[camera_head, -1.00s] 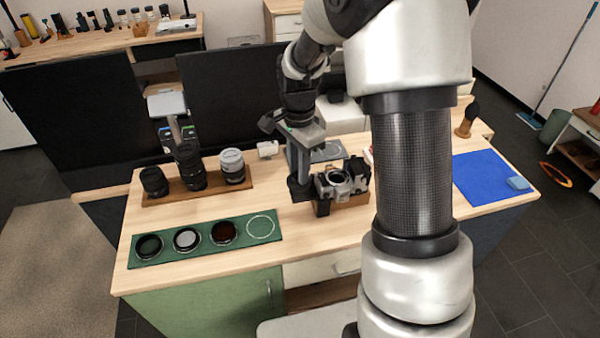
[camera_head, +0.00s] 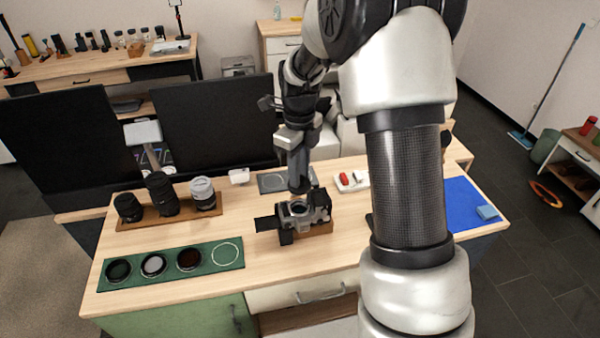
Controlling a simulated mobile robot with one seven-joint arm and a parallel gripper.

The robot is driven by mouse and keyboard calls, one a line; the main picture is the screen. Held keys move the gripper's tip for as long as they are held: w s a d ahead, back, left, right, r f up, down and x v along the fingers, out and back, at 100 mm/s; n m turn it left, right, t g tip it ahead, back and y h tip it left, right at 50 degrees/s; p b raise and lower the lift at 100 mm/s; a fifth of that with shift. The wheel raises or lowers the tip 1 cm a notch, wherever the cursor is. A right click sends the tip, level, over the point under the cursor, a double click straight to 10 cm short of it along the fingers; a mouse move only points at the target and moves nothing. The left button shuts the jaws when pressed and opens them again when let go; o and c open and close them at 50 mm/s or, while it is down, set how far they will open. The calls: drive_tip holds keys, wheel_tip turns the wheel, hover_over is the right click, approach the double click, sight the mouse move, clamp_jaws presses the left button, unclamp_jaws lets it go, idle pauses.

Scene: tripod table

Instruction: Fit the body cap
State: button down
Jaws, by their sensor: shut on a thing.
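The camera body (camera_head: 318,208), silver and black, rests on a small wooden block (camera_head: 320,229) in the middle of the bench. Its round lens mount (camera_head: 297,208) shows as a pale ring with a dark centre. My gripper (camera_head: 299,188) points down from above and behind, its tips right at the top of the mount. It is shut on a small black thing, which looks like the body cap; the cap is barely distinguishable against the dark fingers. I cannot tell whether it touches the mount. A flat dark piece (camera_head: 267,223) sticks out at the camera's left.
Several lenses stand on a wooden board (camera_head: 125,226) at left. A green mat (camera_head: 215,268) holds three round filters and an empty white circle. A grey mat (camera_head: 270,184) lies behind the camera, with a white tray (camera_head: 350,186) to its right. A blue cloth (camera_head: 462,210) lies far right.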

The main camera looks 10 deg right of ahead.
sight(299, 190)
drive_tip(key=shift+f, duration=0.1)
idle(0.3)
drive_tip(key=shift+f+b, duration=2.25)
drive_tip(key=shift+f, duration=0.95)
drive_tip(key=shift+f+b, duration=0.3)
drive_tip(key=shift+f, duration=0.45)
idle(0.4)
